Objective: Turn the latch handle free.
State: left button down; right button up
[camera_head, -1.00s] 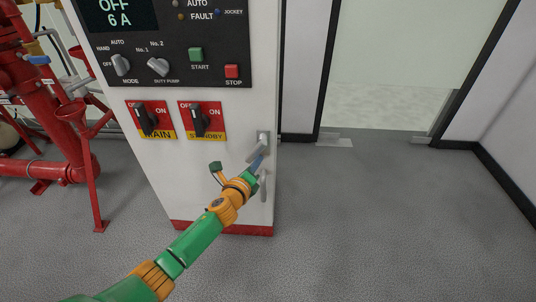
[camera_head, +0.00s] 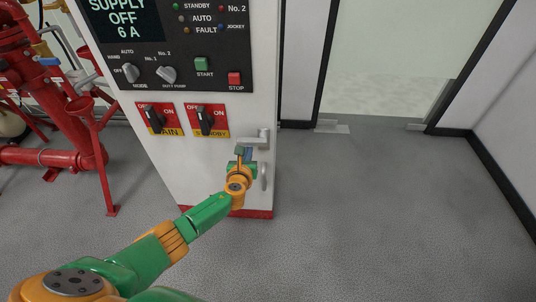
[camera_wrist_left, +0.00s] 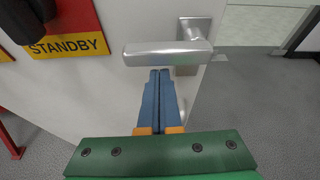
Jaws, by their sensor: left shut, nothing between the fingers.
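The silver latch handle (camera_head: 252,141) is on the right part of the white cabinet front, with its lever pointing left, close to level. In the left wrist view the lever (camera_wrist_left: 165,52) crosses the upper middle, joined to its square plate at the right. My left gripper (camera_head: 247,152) is just below the lever. Its blue fingers (camera_wrist_left: 160,73) are shut together with nothing between them, tips at the lever's lower edge. I cannot tell whether they touch it. My right gripper is not in view.
The cabinet (camera_head: 215,160) carries two rotary switches, MAIN (camera_head: 156,118) and STANDBY (camera_head: 206,119), left of the latch. A vertical pull handle (camera_head: 264,177) is below it. Red pipework (camera_head: 75,120) stands at the left. The grey floor (camera_head: 370,220) at the right is clear.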

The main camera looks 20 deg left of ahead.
pick_arm(q)
jog(key=shift+r+m+p, duration=0.2)
jog(key=shift+m+p, duration=0.1)
jog(key=shift+m, duration=0.1)
jog(key=shift+y, duration=0.3)
